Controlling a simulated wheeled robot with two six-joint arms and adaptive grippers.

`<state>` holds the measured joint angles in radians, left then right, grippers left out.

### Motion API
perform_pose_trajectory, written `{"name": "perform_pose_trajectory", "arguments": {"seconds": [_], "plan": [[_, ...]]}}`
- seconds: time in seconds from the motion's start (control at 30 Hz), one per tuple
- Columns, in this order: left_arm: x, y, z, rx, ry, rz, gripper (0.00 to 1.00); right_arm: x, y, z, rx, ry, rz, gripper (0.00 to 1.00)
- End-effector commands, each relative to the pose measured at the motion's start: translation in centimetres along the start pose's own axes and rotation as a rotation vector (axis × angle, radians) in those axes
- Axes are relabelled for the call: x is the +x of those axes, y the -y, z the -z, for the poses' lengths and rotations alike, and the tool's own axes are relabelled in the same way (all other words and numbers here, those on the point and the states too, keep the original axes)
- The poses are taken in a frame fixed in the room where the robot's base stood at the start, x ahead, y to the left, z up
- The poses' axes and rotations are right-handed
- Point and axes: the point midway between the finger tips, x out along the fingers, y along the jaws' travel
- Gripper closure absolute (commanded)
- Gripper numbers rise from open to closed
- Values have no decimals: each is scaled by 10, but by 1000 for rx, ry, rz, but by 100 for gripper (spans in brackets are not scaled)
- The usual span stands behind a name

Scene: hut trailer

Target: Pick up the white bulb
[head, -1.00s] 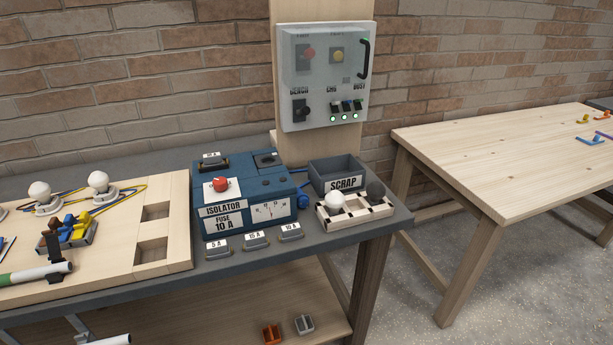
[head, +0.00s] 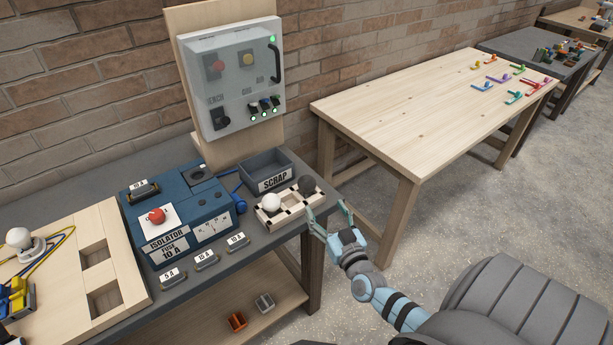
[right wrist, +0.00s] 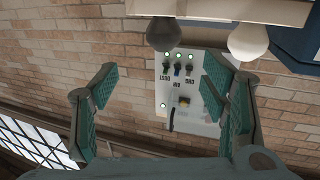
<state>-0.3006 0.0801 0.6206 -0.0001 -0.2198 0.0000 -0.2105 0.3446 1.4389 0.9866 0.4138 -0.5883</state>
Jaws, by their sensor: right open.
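The white bulb (head: 271,202) sits in the left part of a pale rack (head: 268,221) at the right end of the grey bench. A dark bulb (head: 307,184) sits in the rack's right part. My right gripper (head: 328,210) is open and empty, just right of the rack, with its fingers pointing towards it. In the right wrist view, which looks upside down, the white bulb (right wrist: 247,42) is at the upper right and the dark bulb (right wrist: 162,33) is at the top middle. The open right gripper (right wrist: 158,88) has neither bulb between its fingers. My left gripper is out of view.
A grey SCRAP bin (head: 264,180) stands behind the rack. The blue isolator box (head: 180,222) is to its left, with several labelled fuses (head: 206,260) in front. A control panel (head: 232,75) stands behind. A wooden table (head: 420,115) is at the right, across a floor gap.

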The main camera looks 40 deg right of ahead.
Motion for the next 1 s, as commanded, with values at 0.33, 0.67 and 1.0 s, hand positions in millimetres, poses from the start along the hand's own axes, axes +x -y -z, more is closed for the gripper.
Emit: {"name": "perform_pose_trajectory", "arguments": {"seconds": [0.33, 0.67, 1.0], "plan": [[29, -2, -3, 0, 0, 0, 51, 71, 1, -10, -2, 4, 2, 33], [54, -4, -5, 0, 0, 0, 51, 122, 6, -10, -1, 5, 2, 33], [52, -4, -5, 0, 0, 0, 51, 124, 6, -7, -1, 6, 2, 54]]}}
